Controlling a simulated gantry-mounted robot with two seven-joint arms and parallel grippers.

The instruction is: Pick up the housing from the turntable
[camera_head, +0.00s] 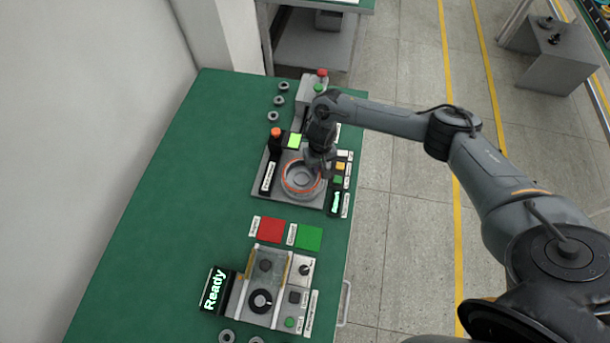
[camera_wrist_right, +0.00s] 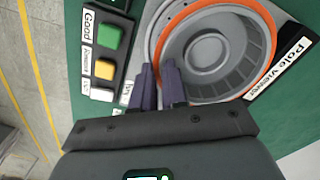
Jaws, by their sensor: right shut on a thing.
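The housing (camera_head: 301,181) is a round grey part with an orange ring inside its rim. It sits at the pole viewer station on the green table, and the turntable beneath it is mostly hidden. In the right wrist view the housing (camera_wrist_right: 209,52) fills the upper right, with grey slots around a round centre. My right gripper (camera_head: 321,170) reaches down to the housing's right side. In the right wrist view its two fingers (camera_wrist_right: 159,75) are shut on the housing's rim, close together. I see no clear gap under the housing. My left gripper is not in view.
Buttons (camera_head: 341,167) stand close beside the housing, and an orange-topped post (camera_head: 275,140) stands at its left. Red (camera_head: 271,230) and green (camera_head: 309,237) pads and a "Ready" station (camera_head: 265,290) lie nearer. The table's left part (camera_head: 160,210) is clear.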

